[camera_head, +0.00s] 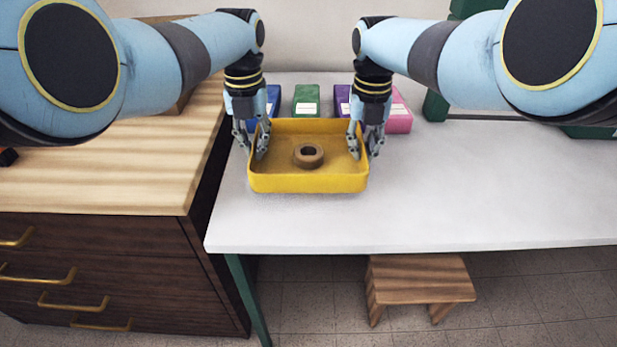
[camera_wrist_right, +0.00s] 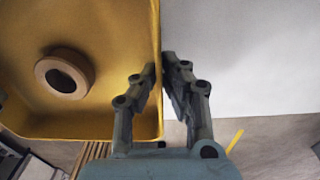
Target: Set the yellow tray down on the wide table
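The yellow tray (camera_head: 310,183) is over the left part of the wide white table (camera_head: 470,190), level, with a brown ring-shaped roll (camera_head: 308,156) lying in it. In the right wrist view the tray (camera_wrist_right: 110,125) overlaps the table's front edge, so it appears held above the surface. My left gripper (camera_head: 251,146) straddles the tray's left wall and looks closed on it. My right gripper (camera_head: 365,146) is shut on the right wall; its fingers (camera_wrist_right: 163,80) pinch that wall from both sides in the wrist view. The tray's underside is hidden.
Blue (camera_head: 273,98), green (camera_head: 306,100), purple (camera_head: 342,100) and pink (camera_head: 398,112) boxes stand behind the tray. A wooden-topped drawer cabinet (camera_head: 110,185) adjoins the table's left. A wooden stool (camera_head: 420,280) stands below. The table's right and front are clear.

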